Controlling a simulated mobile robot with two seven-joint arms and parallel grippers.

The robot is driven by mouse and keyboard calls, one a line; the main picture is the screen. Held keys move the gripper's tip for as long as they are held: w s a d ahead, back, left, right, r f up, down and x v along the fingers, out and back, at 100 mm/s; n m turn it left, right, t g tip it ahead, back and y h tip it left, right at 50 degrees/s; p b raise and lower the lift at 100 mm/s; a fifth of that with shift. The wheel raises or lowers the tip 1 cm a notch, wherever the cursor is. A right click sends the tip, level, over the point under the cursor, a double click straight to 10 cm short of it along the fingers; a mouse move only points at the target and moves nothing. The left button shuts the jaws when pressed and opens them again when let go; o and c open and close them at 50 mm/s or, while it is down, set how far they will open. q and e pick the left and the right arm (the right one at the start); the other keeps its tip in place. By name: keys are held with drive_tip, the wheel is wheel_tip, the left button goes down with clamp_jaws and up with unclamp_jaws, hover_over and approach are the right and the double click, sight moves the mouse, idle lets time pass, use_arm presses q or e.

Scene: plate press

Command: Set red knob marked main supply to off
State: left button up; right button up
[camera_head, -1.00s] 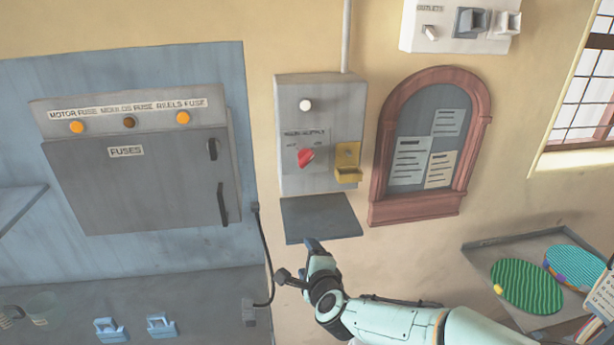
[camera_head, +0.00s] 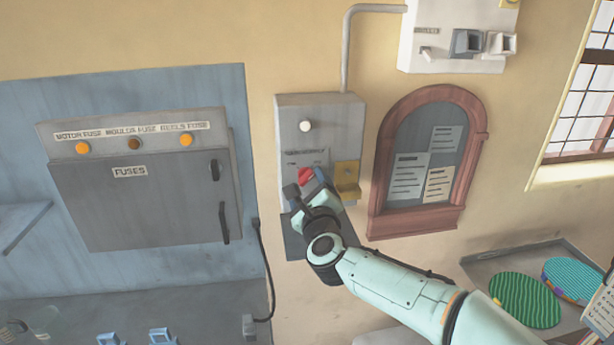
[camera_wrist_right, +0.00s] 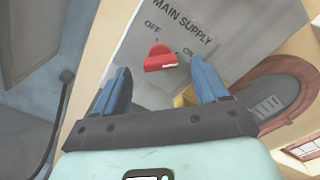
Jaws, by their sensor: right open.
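The red knob (camera_head: 305,175) sits on the grey main supply box (camera_head: 345,112) on the wall. In the right wrist view the red knob (camera_wrist_right: 160,60) shows below the MAIN SUPPLY label (camera_wrist_right: 183,20), with OFF at its upper left and ON at its right. Its red bar lies roughly across that view, and a small white mark shows near its right end. My right gripper (camera_head: 307,190) is at the box, just below the knob. In the right wrist view its blue fingers (camera_wrist_right: 160,82) are open, one on either side of the knob and seemingly short of it. My left gripper is not in view.
A yellow bracket (camera_head: 347,178) is fixed to the box right of the knob. A grey shelf (camera_head: 293,243) juts out below. An arched notice board (camera_head: 432,150) hangs to the right, and the fuse cabinet (camera_head: 140,195) to the left. A black cable (camera_head: 264,260) hangs between.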

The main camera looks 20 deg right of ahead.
sight(306, 177)
drive_tip(key=shift+p+x, duration=0.3)
drive_tip(key=shift+x, duration=1.05)
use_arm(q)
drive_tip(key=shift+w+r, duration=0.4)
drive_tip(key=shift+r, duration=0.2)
use_arm(e)
drive_tip(key=shift+s, duration=0.1)
drive_tip(key=c, duration=1.1)
drive_tip(key=shift+o, duration=0.2)
